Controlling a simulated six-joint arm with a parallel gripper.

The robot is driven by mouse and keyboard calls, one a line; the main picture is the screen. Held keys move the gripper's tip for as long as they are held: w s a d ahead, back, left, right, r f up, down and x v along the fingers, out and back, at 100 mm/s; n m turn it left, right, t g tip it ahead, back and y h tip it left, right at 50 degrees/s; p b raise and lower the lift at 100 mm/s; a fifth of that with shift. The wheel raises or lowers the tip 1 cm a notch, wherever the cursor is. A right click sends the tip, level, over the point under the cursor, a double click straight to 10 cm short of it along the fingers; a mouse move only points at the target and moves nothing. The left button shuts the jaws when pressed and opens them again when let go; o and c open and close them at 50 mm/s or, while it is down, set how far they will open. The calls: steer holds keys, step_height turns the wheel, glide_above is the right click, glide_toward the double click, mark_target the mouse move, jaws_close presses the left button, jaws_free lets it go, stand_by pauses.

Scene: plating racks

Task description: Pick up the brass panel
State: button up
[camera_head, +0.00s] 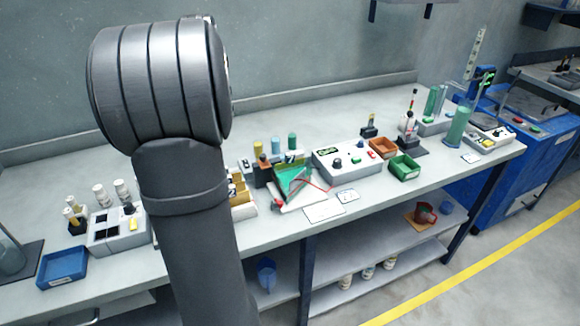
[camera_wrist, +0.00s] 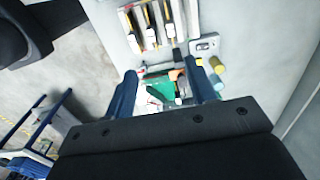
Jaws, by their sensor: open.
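A light rack (camera_wrist: 152,45) at the top of the wrist view holds three upright pieces with yellow-brown, brass-like parts; which of them is the brass panel I cannot tell. In the head view brass-coloured panels (camera_head: 238,190) stand on the bench right beside my arm, which hides part of them. My gripper (camera_wrist: 161,68) is open and empty, its two blue fingers apart. The fingers point over the bench near a green tray-like piece (camera_wrist: 156,88), and the rack lies above them in the picture. The gripper is hidden in the head view.
A green sloped holder with a red wire (camera_head: 293,181) stands right of the panels. A grey control box (camera_head: 345,162), an orange bin (camera_head: 383,148) and a green bin (camera_head: 404,167) are farther right. A blue tray (camera_head: 62,267) is at left. The bench's back strip is mostly clear.

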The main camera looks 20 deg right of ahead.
steer(key=shift+c, duration=0.8)
steer(key=h, duration=0.4)
glide_toward(290, 153)
steer(key=shift+h, duration=0.3)
steer(key=f, duration=0.3)
steer(key=d+f, duration=0.1)
steer(key=shift+s+f, duration=0.25)
steer(key=shift+s, duration=0.15)
steer(key=shift+w+x, duration=0.2)
steer(key=shift+x, duration=1.25)
steer(key=shift+w+x, duration=0.2)
steer(key=shift+x, duration=1.2)
steer(key=shift+d, duration=0.1)
jaws_close()
